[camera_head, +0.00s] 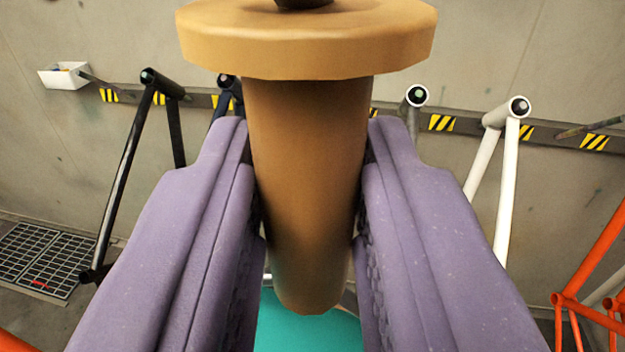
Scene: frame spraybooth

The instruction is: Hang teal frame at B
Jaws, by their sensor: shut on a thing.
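My gripper (308,150), with purple padded fingers, is shut on a tan-brown cylindrical handle (308,175) that has a wide round flange at its top. The handle fills the middle of the view between the fingers. A teal surface (305,325) shows below the handle's lower end, between the fingers; it may be part of the teal frame, but its shape is mostly hidden and I cannot tell how it joins the handle. No letter B is legible.
A rail with yellow-black striped patches (442,123) runs along the concrete wall. Black frame tubes (130,165) stand left, white tubes (508,180) right, orange tubes (590,265) at far right. A white bin (62,78) is on the wall; a floor grate (40,258) lies lower left.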

